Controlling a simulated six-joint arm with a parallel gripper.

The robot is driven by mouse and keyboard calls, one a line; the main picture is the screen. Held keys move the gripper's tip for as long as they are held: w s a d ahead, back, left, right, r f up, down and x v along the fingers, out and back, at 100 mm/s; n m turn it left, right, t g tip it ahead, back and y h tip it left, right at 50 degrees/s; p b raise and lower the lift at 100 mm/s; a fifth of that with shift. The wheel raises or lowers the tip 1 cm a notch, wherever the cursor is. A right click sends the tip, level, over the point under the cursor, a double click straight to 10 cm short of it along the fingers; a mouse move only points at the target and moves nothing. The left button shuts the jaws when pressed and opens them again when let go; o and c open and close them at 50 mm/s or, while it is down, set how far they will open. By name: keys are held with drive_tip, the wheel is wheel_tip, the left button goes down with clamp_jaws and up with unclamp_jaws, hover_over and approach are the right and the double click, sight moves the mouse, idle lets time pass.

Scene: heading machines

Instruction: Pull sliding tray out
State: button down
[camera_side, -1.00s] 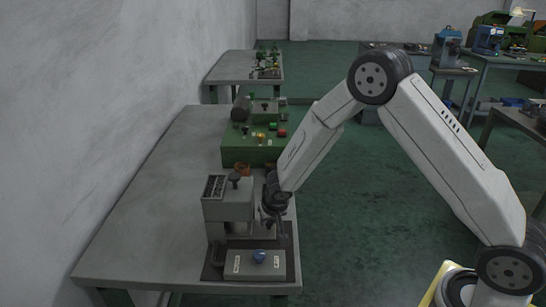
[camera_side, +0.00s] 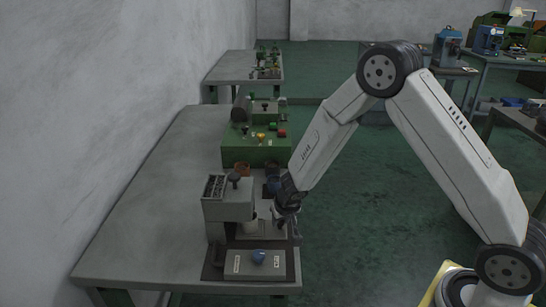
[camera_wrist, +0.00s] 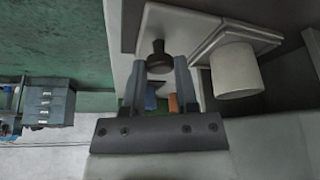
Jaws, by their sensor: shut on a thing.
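The grey heading machine (camera_side: 228,205) stands at the front of the bench, with a pale cylinder (camera_side: 250,225) under its head. The sliding tray (camera_side: 268,233) is a light flat plate that sticks out to the right from under the head. In the wrist view the tray (camera_wrist: 190,30) carries a dark round knob (camera_wrist: 158,58) near its edge. My gripper (camera_side: 284,222) is at the tray's right end. Its two fingers (camera_wrist: 158,78) are shut on the knob in the wrist view. The fingers partly hide the knob.
A wall is on the left; open floor (camera_side: 380,210) is on the right.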

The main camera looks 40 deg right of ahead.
drive_tip(key=shift+s+d+r, duration=0.1)
drive_tip(key=shift+s+d, duration=1.35)
drive_tip(key=shift+d, duration=0.2)
drive_tip(key=shift+c, duration=1.9)
unclamp_jaws()
drive_tip(key=shift+a, duration=0.1)
drive_tip(key=shift+s+r, duration=0.1)
drive_tip(key=v, duration=0.7)
drive_tip(key=shift+r, duration=0.2)
drive_tip(key=shift+s, duration=0.1)
